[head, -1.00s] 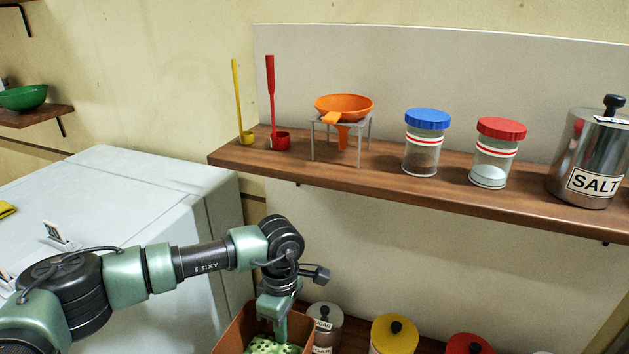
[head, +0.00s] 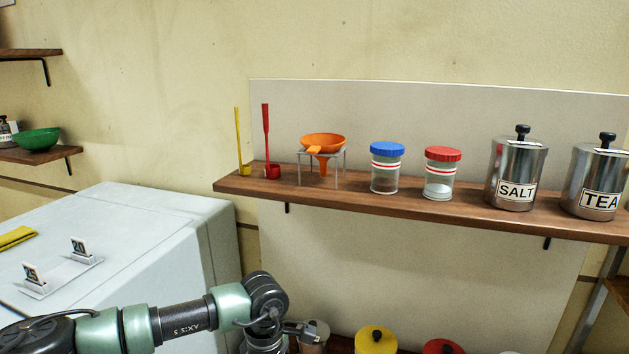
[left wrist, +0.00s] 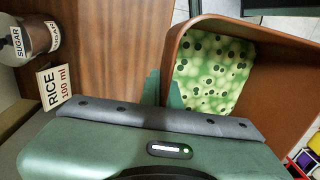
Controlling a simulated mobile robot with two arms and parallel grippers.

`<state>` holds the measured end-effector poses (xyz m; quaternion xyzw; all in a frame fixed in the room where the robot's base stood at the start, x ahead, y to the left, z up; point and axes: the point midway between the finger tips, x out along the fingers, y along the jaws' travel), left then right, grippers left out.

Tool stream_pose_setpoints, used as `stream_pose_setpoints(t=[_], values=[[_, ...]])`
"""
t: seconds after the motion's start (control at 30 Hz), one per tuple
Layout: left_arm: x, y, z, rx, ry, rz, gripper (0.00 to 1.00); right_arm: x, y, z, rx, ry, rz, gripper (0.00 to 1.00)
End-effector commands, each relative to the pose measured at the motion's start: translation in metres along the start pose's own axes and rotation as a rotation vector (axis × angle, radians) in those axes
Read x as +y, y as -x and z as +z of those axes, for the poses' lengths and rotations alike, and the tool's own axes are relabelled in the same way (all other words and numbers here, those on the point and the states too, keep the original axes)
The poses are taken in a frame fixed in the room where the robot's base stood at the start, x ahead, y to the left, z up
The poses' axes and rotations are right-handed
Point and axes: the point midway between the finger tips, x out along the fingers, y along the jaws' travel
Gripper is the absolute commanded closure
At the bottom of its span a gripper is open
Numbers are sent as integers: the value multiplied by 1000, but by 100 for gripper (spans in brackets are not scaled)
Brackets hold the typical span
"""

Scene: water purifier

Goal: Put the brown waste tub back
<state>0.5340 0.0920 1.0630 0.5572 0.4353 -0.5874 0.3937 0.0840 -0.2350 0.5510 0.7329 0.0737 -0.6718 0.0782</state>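The brown waste tub (left wrist: 281,60) shows in the left wrist view, on the right, with a green spotted lining or contents (left wrist: 213,72) inside. My left gripper (left wrist: 164,90) has one finger on each side of the tub's near wall and appears shut on it. A wooden surface (left wrist: 110,50) lies beside the tub; whether the tub rests on it or hangs clear I cannot tell. In the head view my left forearm comes in at the lower left, and the tub and fingers are below the frame. My right gripper is not in view.
A sugar canister (left wrist: 35,38) and a rice label (left wrist: 53,88) are left of the gripper. In the head view a wooden shelf (head: 345,199) holds scoops, an orange funnel, jars and tins. Yellow (head: 376,340) and red (head: 443,346) lids stand below. A white cabinet (head: 150,225) is left.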

Motion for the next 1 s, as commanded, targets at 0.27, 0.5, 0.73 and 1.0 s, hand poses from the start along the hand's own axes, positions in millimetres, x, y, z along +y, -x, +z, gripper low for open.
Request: stream_pose_setpoints(t=[0.27,0.5,0.73,1.0], values=[[-8,-2,-3,0,-69,2,100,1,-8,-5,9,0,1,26],[-25,-5,-9,2,-210,5,100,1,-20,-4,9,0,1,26],[-52,-9,-17,9,-421,8,100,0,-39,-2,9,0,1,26],[-101,-18,-31,35,-769,13,100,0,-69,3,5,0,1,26]])
